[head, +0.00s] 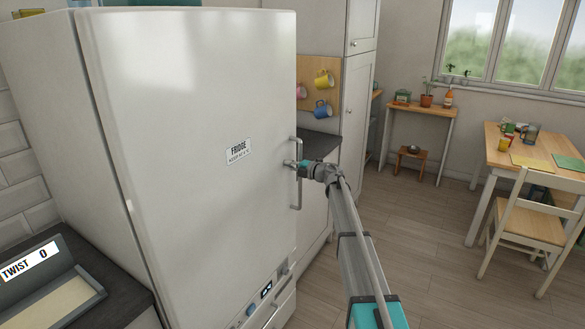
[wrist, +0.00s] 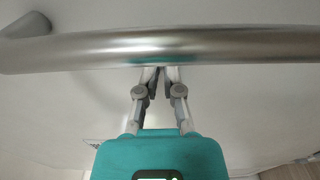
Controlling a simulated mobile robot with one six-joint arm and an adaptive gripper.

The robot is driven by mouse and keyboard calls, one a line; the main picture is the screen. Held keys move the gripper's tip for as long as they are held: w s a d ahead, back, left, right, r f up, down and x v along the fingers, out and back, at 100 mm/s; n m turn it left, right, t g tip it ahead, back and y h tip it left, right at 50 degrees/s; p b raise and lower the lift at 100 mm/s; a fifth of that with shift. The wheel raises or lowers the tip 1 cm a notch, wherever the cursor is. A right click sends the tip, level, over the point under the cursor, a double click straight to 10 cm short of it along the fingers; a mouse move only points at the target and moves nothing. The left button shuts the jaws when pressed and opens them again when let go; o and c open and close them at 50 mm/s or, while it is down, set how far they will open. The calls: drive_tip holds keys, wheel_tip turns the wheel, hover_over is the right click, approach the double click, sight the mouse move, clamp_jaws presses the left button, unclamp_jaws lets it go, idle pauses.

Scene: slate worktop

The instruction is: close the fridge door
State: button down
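The white fridge door (head: 190,110) bears a FRIDGE label (head: 238,151). It looks flush or nearly flush with the fridge body (head: 35,100); I cannot tell if a small gap is left at the handle side. Its upright metal handle (head: 299,196) is on the door's right side. My gripper (head: 303,166) is at the middle of the handle. In the wrist view the handle bar (wrist: 230,46) runs across the picture and hides the fingertips. The fingers (wrist: 160,73) are drawn together, with nothing visible between them. They meet the bar or pass behind it.
A control panel with a display (head: 265,291) is below the door. A dark counter with a TWIST sign (head: 30,262) is at the lower left. A tall white cabinet (head: 355,110) stands behind on the right. A table (head: 545,150) and chair (head: 530,222) are farther right, with open floor between.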

drive_tip(key=shift+w+a+r, duration=0.25)
drive_tip(key=shift+w+a, duration=0.25)
drive_tip(key=shift+a, duration=0.1)
drive_tip(key=shift+d, duration=0.15)
drive_tip(key=v, duration=1.5)
drive_tip(key=shift+s, duration=0.5)
drive_tip(key=shift+f, duration=0.1)
